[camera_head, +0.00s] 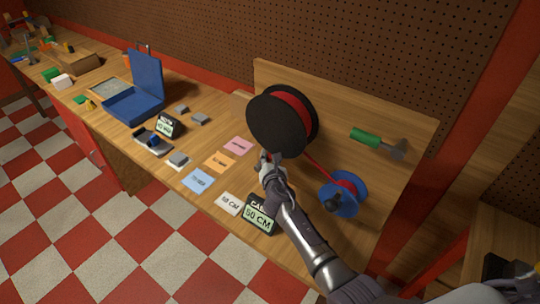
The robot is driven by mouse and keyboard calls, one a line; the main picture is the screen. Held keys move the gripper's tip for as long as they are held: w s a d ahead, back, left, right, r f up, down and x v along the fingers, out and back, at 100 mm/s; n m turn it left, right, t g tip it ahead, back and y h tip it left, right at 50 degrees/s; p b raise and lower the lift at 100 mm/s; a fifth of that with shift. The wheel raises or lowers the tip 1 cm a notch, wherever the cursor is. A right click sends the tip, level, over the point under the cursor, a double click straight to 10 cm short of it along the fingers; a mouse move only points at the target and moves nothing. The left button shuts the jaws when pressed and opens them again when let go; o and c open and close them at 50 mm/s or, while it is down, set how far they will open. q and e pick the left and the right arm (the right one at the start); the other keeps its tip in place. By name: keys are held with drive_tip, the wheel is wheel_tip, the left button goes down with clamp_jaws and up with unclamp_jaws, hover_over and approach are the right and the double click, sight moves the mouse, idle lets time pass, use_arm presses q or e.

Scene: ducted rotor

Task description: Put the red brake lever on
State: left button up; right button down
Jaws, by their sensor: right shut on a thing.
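A large black spool (268,124) wound with red line (295,108) stands at the back of the wooden bench. A red strand (318,168) runs from beside it to a blue reel (326,196) with a dark knob at the right. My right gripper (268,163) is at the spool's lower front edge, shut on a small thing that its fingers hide. I take this to be the red brake lever, though its shape does not show clearly. I cannot tell whether it touches the spool. My left gripper is not in view.
A display reading 50 CM (259,216) and coloured cards (198,180) lie left of my right arm. A green-handled tool (366,138) is on the wooden back panel. A blue open case (146,72) and small parts stand farther left.

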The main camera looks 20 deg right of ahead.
drive_tip(key=c, duration=0.9)
unclamp_jaws()
drive_tip(key=shift+a, duration=0.1)
drive_tip(key=v, duration=1.2)
